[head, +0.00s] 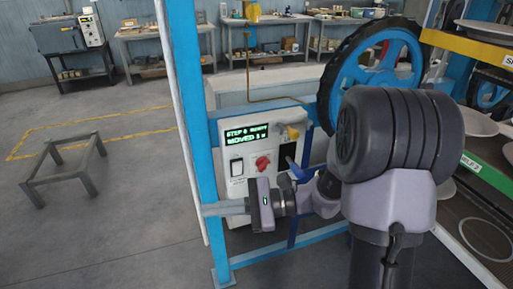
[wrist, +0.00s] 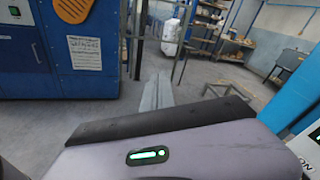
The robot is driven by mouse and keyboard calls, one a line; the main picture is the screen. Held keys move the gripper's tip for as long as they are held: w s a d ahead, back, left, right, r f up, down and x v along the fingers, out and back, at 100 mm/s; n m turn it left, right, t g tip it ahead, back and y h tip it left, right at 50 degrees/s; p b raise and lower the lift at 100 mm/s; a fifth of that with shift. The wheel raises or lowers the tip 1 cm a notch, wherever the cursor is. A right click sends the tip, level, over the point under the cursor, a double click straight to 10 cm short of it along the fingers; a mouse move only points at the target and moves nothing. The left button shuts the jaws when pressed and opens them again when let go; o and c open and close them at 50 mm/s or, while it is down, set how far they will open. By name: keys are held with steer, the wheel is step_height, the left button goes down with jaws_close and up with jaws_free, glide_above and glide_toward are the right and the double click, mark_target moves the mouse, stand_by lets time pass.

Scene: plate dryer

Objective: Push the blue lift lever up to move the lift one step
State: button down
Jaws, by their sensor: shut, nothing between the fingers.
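The white control panel (head: 237,186) is fixed to the blue frame in the head view. Its display (head: 247,135) has green text that seems to read "STEP 0" and "MOVED", with the end too small to read. The blue lift lever (head: 298,171) sticks out at the panel's lower right, just above my wrist, and its base is partly hidden. My gripper (head: 207,209) is in front of the lower panel, pointing left, its fingers shut and empty. The tips reach the blue post in the picture; I cannot tell whether they touch. The shut fingers (wrist: 157,88) also show in the wrist view, without the lever.
A large blue wheel (head: 375,62) and plate shelves (head: 480,48) are behind and right of my arm. Floor at left is open around a low stand (head: 62,170).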

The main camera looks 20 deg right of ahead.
steer(key=w+d+f+m+t+h, duration=0.3)
steer(key=w+d+f+m+t, duration=0.3)
steer(key=d, duration=0.3)
steer(key=w+d+f+m+t+h, duration=0.2)
steer(key=w+d+f+m+t, duration=0.2)
steer(key=d+f+m+t, duration=0.4)
steer(key=s+d+f+m+t+h+b, duration=0.1)
steer(key=s+d+f+m+t+h, duration=0.1)
steer(key=d+f+m+h, duration=0.6)
steer(key=d+f+h, duration=0.2)
steer(key=d+h, duration=0.2)
steer(key=d, duration=0.1)
steer(key=shift+s+d+f, duration=0.2)
steer(key=shift+s+f, duration=0.1)
steer(key=shift+f, duration=0.1)
steer(key=shift+w, duration=0.1)
steer(key=b, duration=0.3)
glide_toward(293, 166)
steer(key=w, duration=0.1)
steer(key=w+f, duration=0.1)
steer(key=w, duration=0.1)
steer(key=w+f, duration=0.1)
steer(key=w, duration=0.1)
steer(key=shift+w+d+f, duration=0.15)
steer(key=shift+d+f, duration=0.05)
steer(key=shift+d, duration=0.15)
